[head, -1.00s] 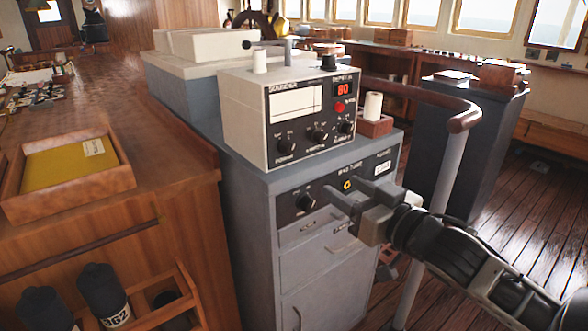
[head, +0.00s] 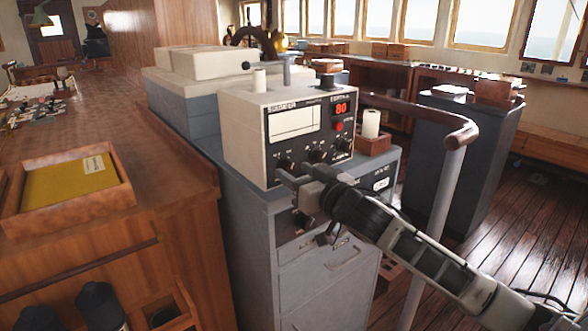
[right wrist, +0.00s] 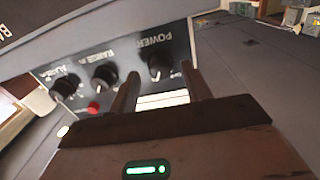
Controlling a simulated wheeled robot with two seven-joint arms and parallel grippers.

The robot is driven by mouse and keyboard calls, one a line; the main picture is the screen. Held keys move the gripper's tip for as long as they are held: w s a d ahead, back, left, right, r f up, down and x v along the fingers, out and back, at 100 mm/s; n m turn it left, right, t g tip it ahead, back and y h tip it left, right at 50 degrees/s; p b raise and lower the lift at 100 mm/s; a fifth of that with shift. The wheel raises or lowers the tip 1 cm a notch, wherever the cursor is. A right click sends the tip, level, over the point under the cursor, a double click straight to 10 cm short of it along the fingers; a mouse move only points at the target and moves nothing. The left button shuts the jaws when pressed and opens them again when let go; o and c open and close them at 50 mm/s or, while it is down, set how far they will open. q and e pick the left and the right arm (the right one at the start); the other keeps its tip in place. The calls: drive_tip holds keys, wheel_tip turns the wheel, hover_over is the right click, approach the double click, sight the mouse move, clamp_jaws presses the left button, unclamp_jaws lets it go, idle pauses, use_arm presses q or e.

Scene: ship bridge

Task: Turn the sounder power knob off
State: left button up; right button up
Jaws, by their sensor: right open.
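The sounder (head: 243,132) is a pale box with a dark front panel, a white display and a red "80" readout. Its power knob (right wrist: 158,66) is black, with the label "POWER" beside it in the right wrist view. In the head view this knob (head: 284,163) is the leftmost of the row on the panel. My right gripper (head: 295,173) is open and empty in front of the panel's lower left. In the right wrist view its two fingertips (right wrist: 163,80) lie either side of the knob's line; contact cannot be told. My left gripper is not in view.
Two more black knobs (right wrist: 104,77) sit beside the power knob, with a red button (head: 338,126) nearby. A grey cabinet (head: 250,240) carries the sounder. A curved handrail (head: 450,185) stands to the right, a wooden counter (head: 170,180) to the left.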

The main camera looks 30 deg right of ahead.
drive_tip(key=shift+w, duration=0.75)
drive_tip(key=c, duration=1)
